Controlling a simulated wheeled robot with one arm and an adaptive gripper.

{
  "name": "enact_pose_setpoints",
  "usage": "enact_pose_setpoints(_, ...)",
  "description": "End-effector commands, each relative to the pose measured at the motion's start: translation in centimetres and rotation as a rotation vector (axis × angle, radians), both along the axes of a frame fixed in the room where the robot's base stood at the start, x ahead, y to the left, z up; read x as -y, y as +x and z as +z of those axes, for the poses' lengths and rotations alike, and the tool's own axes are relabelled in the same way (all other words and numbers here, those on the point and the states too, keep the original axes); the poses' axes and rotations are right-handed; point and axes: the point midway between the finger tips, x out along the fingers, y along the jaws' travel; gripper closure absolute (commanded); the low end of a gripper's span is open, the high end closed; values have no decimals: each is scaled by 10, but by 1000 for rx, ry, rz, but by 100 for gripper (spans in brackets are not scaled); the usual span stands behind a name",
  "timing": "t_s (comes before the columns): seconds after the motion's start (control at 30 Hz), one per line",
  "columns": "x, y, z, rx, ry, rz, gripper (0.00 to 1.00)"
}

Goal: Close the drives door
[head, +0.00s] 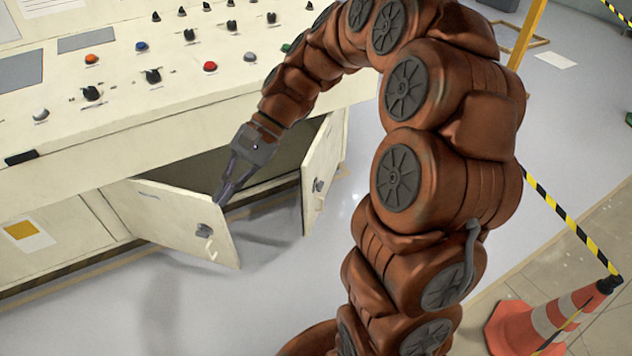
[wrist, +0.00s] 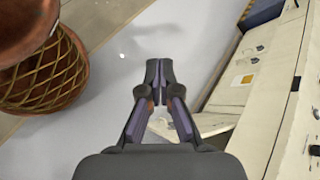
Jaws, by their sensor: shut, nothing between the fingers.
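Two cream cabinet doors stand open under the control console. The left door (head: 172,218) swings outward and has a dark latch with a pale handle (head: 205,231) near its free edge. The right door (head: 322,168) also stands open, with a similar latch (head: 318,187). Which one is the drives door I cannot read. My gripper (head: 222,198) is shut and empty, pointing down close to the left door's upper free corner; whether it touches is unclear. In the wrist view my gripper (wrist: 158,70) shows its fingertips together, with part of a cream door (wrist: 205,125) behind it.
The console (head: 140,75) carries several knobs and coloured buttons above the doors. The dark cabinet opening (head: 275,158) lies between the doors. Grey floor (head: 200,310) in front is clear. An orange-and-white cone (head: 550,322) with striped tape (head: 570,220) stands at the right.

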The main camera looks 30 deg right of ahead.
Motion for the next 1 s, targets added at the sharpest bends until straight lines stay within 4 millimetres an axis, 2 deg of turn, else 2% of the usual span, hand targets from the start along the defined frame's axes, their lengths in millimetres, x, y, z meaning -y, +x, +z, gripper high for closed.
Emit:
enact_pose_setpoints(0.03, 8, 17, -18, -26, 43, -50, 100)
enact_pose_setpoints(0.17, 28, 55, -38, -81, 144, -170, 100)
enact_pose_setpoints(0.37, 75, 109, -76, -162, 298, -359, 100)
enact_pose_setpoints(0.47, 106, 133, -98, -197, 370, -454, 100)
enact_pose_setpoints(0.6, 156, 162, -136, -244, 470, -592, 100)
enact_pose_setpoints(0.67, 180, 171, -153, -262, 511, -650, 100)
enact_pose_setpoints(0.8, 238, 186, -197, -301, 603, -783, 100)
enact_pose_setpoints(1.0, 328, 189, -270, -345, 720, -979, 100)
